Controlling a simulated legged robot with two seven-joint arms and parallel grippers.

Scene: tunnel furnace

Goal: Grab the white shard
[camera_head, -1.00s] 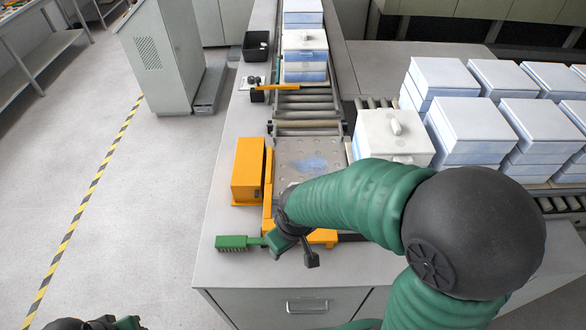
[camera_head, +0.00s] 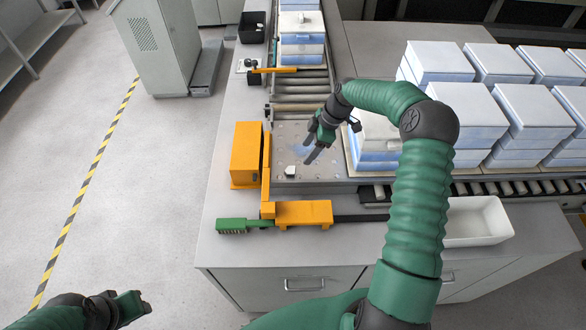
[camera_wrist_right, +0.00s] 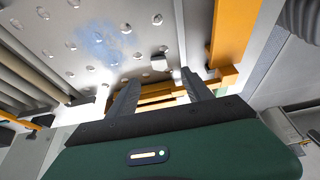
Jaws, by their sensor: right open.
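A small white shard (camera_head: 291,171) lies on the grey perforated plate (camera_head: 284,140), near the plate's front edge. In the right wrist view the shard (camera_wrist_right: 158,62) sits just beyond the fingertips, between their lines. My right gripper (camera_head: 313,150) hangs above the plate, pointing down, a little behind and right of the shard in the head view. Its two fingers (camera_wrist_right: 160,84) are apart with nothing between them. My left gripper (camera_head: 138,305) is at the lower left, over the floor, far from the plate; its jaw opening is unclear.
An orange block (camera_head: 247,153) and orange pusher (camera_head: 302,213) border the plate. Stacked white-blue boxes (camera_head: 468,110) stand right. A white bin (camera_head: 478,221) is at front right.

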